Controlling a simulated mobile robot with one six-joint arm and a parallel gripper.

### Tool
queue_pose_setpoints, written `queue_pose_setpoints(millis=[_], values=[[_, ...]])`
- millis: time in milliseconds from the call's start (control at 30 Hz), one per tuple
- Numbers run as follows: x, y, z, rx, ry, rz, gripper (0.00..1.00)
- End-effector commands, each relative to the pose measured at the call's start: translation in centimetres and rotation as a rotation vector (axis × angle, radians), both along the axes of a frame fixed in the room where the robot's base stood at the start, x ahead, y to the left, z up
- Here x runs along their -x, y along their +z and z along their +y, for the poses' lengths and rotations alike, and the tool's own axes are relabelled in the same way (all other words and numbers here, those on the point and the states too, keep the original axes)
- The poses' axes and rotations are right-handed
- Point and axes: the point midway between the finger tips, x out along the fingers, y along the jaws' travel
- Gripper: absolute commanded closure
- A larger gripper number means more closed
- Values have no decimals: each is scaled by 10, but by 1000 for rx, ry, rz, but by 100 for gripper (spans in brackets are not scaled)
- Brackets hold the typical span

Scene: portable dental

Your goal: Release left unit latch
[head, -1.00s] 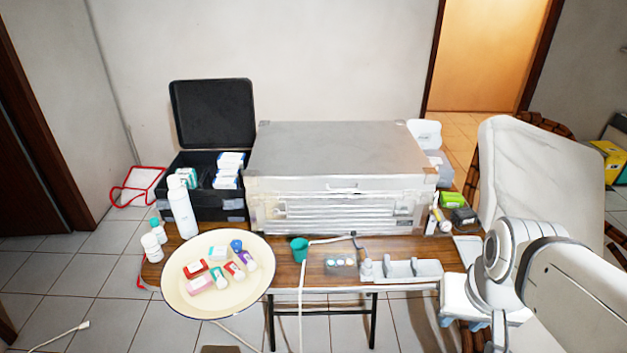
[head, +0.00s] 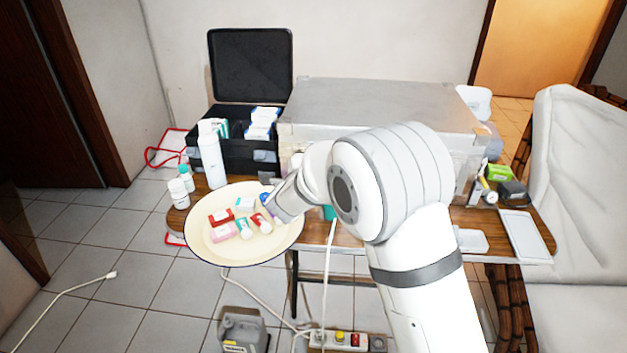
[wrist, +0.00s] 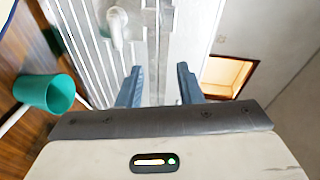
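The unit is a large silver metal case (head: 390,100) on the wooden table, with its lid shut. In the head view my arm covers most of its front, so the left latch is hidden there. In the wrist view the ribbed front panel (wrist: 72,35) shows on the left, with a pale protruding fitting (wrist: 118,25) near the top. I cannot tell whether that is a latch or a handle. My gripper (wrist: 160,83) is open, its two blue-grey fingers apart with nothing between them. The fingers lie below the fitting in the picture, apart from it.
A teal cup (wrist: 46,94) stands close by on the left in the wrist view. A cream plate (head: 205,240) with small boxes is left of my arm. A white bottle (head: 210,158) and an open black case (head: 250,150) stand behind it. A white chair (head: 575,170) is at the right.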

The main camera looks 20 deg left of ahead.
Motion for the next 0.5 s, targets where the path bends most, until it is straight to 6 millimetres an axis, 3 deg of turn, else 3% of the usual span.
queue_pose_setpoints(millis=[33,200,367,500], values=[[8,-26,16,-31,-39,-27,67],[30,-60,36,-112,-158,-113,67],[35,-69,40,-138,-200,-146,67],[19,-69,36,-140,-206,-149,67]])
